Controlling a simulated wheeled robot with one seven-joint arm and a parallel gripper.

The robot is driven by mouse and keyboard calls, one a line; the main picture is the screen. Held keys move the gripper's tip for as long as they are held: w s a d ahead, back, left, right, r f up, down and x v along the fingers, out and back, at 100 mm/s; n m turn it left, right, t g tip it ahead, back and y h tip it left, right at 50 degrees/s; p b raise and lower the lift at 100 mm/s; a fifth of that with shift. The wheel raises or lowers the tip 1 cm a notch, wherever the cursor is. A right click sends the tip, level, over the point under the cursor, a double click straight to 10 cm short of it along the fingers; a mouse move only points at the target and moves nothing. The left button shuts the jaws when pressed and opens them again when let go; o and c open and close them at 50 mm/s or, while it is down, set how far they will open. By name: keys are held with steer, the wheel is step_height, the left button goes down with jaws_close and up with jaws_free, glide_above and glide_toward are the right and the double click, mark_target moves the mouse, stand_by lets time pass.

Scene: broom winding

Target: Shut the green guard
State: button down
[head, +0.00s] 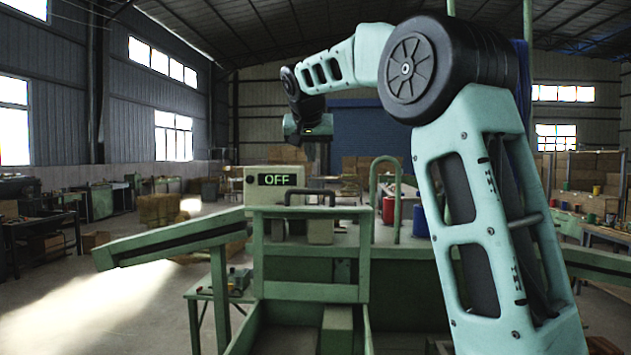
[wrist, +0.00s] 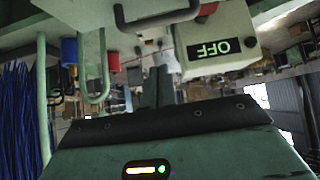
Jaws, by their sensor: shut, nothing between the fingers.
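The green guard (head: 310,212) is a rectangular frame standing upright at the front of the machine, with its opening facing me. A dark U-shaped handle (head: 309,192) shows at its top bar; the handle also shows at the top of the upside-down wrist view (wrist: 160,22). My gripper (wrist: 159,80) is shut and empty. It is above and apart from the handle, on the machine's far side as far as I can tell. In the head view its fingers are small and hard to make out below the wrist.
A pale box with an OFF display (head: 276,179) stands left of the handle. A green sloping rail (head: 165,242) juts out left. Blue bristles (wrist: 18,115) hang at one side.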

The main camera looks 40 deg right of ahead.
steer(key=p+x, duration=0.1)
steer(key=x, duration=0.2)
steer(key=d+p+x, duration=0.1)
steer(key=x, duration=0.2)
steer(key=p+x, duration=0.1)
steer(key=x, duration=0.2)
steer(key=shift+d+r+p, duration=0.15)
steer(key=shift+d+p, duration=0.25)
steer(key=shift+s+a+f, duration=0.35)
steer(key=shift+s+a, duration=0.45)
steer(key=shift+a, duration=0.05)
steer(key=shift+s+a+f, duration=0.35)
steer(key=shift+a+f, duration=0.1)
steer(key=shift+f, duration=0.1)
